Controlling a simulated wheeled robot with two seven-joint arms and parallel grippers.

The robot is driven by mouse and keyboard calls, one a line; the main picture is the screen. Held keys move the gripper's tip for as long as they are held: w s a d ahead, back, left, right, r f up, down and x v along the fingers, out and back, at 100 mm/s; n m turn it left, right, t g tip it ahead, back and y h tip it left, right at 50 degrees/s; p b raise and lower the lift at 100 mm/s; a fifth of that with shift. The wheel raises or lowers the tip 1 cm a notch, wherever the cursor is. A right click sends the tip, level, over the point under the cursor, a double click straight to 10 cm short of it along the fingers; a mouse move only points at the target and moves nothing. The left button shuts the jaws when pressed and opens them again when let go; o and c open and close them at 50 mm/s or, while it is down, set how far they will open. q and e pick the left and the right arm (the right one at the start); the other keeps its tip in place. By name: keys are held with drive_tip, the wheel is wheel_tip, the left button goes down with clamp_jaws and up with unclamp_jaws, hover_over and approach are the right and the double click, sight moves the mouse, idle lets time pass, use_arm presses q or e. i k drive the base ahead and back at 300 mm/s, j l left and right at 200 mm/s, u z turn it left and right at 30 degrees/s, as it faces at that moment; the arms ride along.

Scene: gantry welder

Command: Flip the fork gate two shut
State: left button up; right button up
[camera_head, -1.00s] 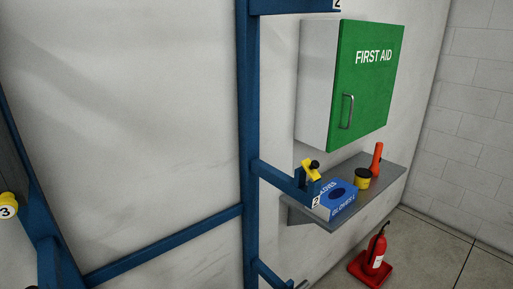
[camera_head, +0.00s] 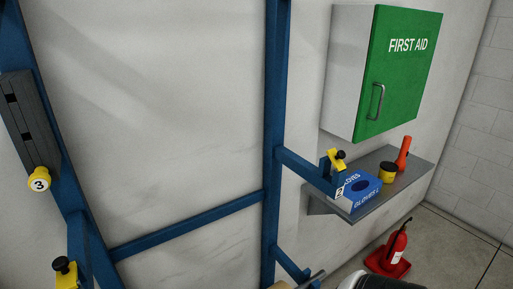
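Fork gate two (camera_head: 337,159) is a small yellow flap with a black knob at the outer end of a blue fork arm (camera_head: 308,169). A white tag marked 2 (camera_head: 340,191) is on the arm's end. The yellow flap stands up at a tilt above the arm; its exact angle is hard to tell at this size. Neither gripper shows. A white and black part of my arm (camera_head: 380,283) shows at the bottom edge, well below the gate.
Behind the gate, a grey shelf (camera_head: 328,207) holds a blue gloves box (camera_head: 361,198), a yellow-black tape roll (camera_head: 387,172) and an orange torch (camera_head: 403,153). A first aid cabinet (camera_head: 400,75) hangs above. A yellow knob marked 3 (camera_head: 39,179) and another yellow gate (camera_head: 66,273) are left.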

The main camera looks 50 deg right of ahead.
sight(336, 157)
drive_tip(key=k+l+u, duration=0.2)
drive_tip(key=l+u, duration=0.2)
drive_tip(key=l, duration=0.25)
drive_tip(key=k+l+u, duration=0.25)
drive_tip(key=l+u, duration=0.15)
drive_tip(key=l, duration=0.15)
drive_tip(key=k+l+u, duration=0.8)
drive_tip(key=i+l, duration=0.05)
drive_tip(key=l, duration=0.05)
